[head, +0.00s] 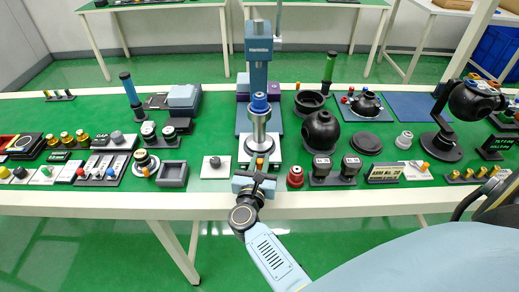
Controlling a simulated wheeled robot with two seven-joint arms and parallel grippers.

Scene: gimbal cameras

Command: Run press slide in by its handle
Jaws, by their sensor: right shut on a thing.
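The blue-grey press (258,50) stands upright at the middle of the green bench. In front of it is a slide plate (247,148) carrying a silver post with a blue top (259,104), under the press head. A small orange handle (259,163) shows at the front of the slide. My right gripper (258,174) is at the bench's front edge, shut on this handle; its jaws partly hide the handle. My left gripper is not in view.
Left of the slide are a small white plate with a knob (215,163) and a dark square tray (172,174). Close on the right are a red knob (295,176) and a black sphere (321,131). The bench's white front edge (120,202) runs below.

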